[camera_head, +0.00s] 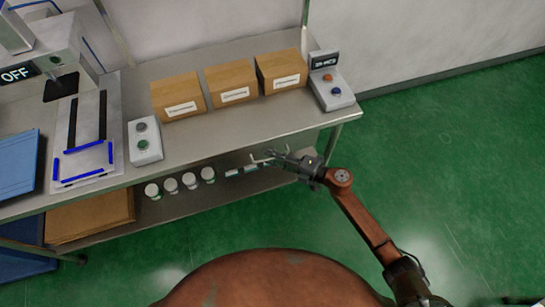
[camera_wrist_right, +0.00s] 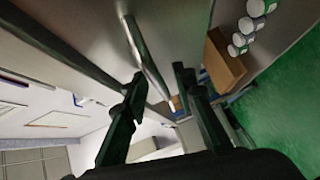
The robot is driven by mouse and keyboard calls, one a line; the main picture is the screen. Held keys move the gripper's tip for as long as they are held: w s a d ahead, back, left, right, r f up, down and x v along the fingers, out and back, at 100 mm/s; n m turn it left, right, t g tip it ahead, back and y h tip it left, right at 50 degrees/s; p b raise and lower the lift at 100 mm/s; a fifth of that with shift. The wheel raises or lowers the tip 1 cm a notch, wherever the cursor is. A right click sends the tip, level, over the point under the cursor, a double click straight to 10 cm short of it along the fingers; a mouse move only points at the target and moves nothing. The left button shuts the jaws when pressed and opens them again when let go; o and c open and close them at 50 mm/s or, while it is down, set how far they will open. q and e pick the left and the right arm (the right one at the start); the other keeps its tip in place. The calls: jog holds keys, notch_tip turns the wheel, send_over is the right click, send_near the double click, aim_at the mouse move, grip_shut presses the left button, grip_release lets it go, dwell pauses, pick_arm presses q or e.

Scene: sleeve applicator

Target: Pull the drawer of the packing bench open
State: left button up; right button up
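The packing bench (camera_head: 240,133) runs along the wall, with a grey metal top. My right gripper (camera_head: 264,157) is at its front edge near the right end, open. In the right wrist view a long metal bar handle (camera_wrist_right: 149,60) runs along a grey panel (camera_wrist_right: 182,28), which looks like the drawer front. The bar lies between the two spread fingers of my right gripper (camera_wrist_right: 160,82) in that picture. I see no clear contact, and depth is hard to judge. In the head view the drawer front is mostly hidden under the top. My left gripper is out of view.
Three cardboard boxes (camera_head: 230,82), a button box (camera_head: 145,142) and another control box (camera_head: 331,90) stand on the top. Several white bottles (camera_head: 189,181) and a brown carton (camera_head: 92,215) are on the lower shelf. The green floor (camera_head: 430,130) at right is clear.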

grip_shut()
dwell(0.6)
